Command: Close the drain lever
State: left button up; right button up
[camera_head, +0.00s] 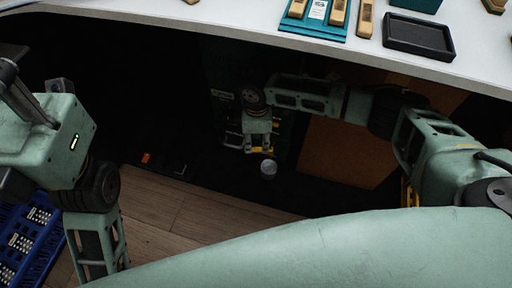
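My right gripper (257,144) reaches under the table, pointing down in front of a dark unit (225,75) in shadow. A small yellow part (263,151), possibly the drain lever, shows right at its fingertips. I cannot tell whether the fingers touch it or how far apart they are. Most of the unit is too dark to make out. My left arm is at the left side of the picture, and its gripper is not in view.
A small grey cylinder (268,169) stands just below the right gripper. The white tabletop (235,22) overhangs the space, with a black tray (418,37) on it. A brown panel (345,152) stands right of the unit. A blue crate (38,238) is at lower left.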

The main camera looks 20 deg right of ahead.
aim_at(256, 149)
jog(key=shift+f+b, duration=0.75)
jog(key=shift+f, duration=1)
jog(key=shift+c, duration=0.6)
grip_shut()
